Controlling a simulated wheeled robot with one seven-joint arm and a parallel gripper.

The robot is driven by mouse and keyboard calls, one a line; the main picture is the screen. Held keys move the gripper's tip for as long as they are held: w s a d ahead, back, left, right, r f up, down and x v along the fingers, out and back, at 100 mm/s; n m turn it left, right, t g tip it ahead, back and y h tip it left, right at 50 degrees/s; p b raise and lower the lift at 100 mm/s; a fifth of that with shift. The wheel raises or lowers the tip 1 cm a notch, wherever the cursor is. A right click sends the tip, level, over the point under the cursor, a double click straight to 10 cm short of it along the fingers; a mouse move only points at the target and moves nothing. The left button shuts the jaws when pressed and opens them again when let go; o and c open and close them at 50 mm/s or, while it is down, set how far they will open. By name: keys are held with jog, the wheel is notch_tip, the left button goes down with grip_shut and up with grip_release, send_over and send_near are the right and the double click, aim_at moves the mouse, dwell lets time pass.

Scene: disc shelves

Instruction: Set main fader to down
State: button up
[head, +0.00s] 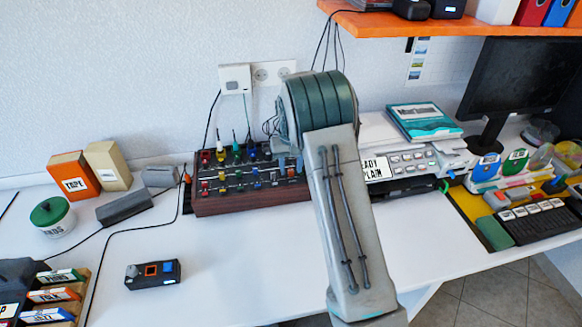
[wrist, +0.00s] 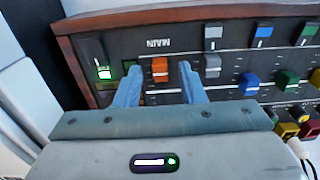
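The main fader is an orange-red knob (wrist: 160,70) in the wrist view, on a dark mixer panel beside an upside-down MAIN label (wrist: 158,43). My gripper (wrist: 160,74) has its two blue-grey fingers apart, one on each side of this knob, with a gap visible on both sides. Whether the fingertips touch the panel cannot be told. In the head view the mixer (head: 250,202), with its wooden edge, stands on the desk against the wall. My arm covers its right end, and I cannot make out the main fader there.
Grey (wrist: 212,64), blue (wrist: 249,84) and green faders sit right of the knob in the wrist view. A small green-lit switch (wrist: 104,72) lies left. In the head view a printer-like device (head: 415,160) stands right of my arm.

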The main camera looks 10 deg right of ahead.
aim_at(291, 170)
notch_tip(291, 170, up, 13)
jog(key=shift+r, duration=0.2)
dwell(0.3)
jog(key=s+r+t+p, duration=0.1)
jog(key=s+r, duration=0.3)
jog(key=s, duration=0.4)
jog(key=s+r, duration=0.4)
jog(key=s, duration=0.4)
jog(key=s+f+t+p, duration=0.1)
jog(key=s+f, duration=0.2)
jog(key=s, duration=1.6)
jog(key=shift+f+t, duration=0.2)
jog(key=shift+t, duration=0.2)
jog(key=shift+a, duration=0.1)
